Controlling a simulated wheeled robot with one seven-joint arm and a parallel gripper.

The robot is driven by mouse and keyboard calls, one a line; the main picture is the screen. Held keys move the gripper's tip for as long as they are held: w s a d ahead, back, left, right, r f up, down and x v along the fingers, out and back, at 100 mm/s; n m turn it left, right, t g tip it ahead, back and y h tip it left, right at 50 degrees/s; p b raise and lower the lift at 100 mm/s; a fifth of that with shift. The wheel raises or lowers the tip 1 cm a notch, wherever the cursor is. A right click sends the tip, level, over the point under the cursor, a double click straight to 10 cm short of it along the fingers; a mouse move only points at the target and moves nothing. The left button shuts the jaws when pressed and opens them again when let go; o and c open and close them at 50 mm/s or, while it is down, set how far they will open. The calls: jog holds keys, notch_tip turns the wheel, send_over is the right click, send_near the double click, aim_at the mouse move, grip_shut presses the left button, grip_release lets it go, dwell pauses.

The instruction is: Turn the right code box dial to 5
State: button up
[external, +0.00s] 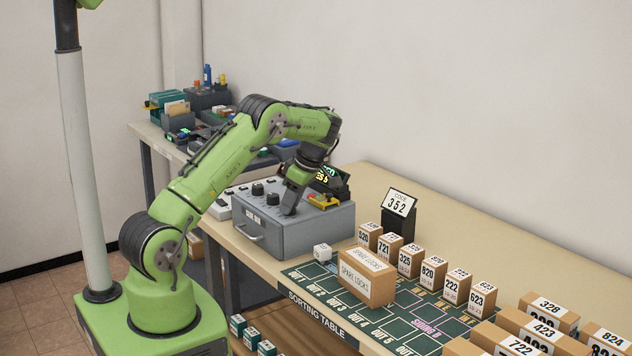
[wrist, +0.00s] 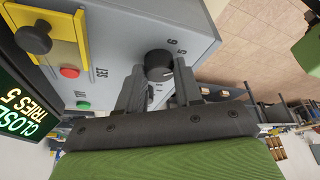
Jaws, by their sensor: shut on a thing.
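The grey code box (external: 300,232) stands on the table with its dials on top. Two black dials, the left (external: 258,189) and the middle (external: 272,199), show clear of my gripper (external: 289,208), which points down over the right end of the row. In the wrist view, the black right dial (wrist: 158,63) sits between the two fingers of my gripper (wrist: 159,80), which are shut on it. The numerals 6 and 5 show beside this dial. Its pointer mark is too small to read surely.
A display (wrist: 18,112) reads TRIES 5. A yellow plate (wrist: 55,40) with a black knob, a red button (wrist: 69,72) and a green button (wrist: 83,105) are nearby. A code card (external: 398,203) reads 352. Boxes (external: 367,278) stand right of the code box.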

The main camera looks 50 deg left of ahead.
jog(key=o, duration=1)
jog(key=shift+r, duration=0.1)
jog(key=p+v, duration=0.6)
jog(key=v, duration=0.9)
jog(key=shift+w+d+r, duration=0.15)
jog(key=shift+d+r, duration=0.05)
jog(key=shift+r, duration=0.05)
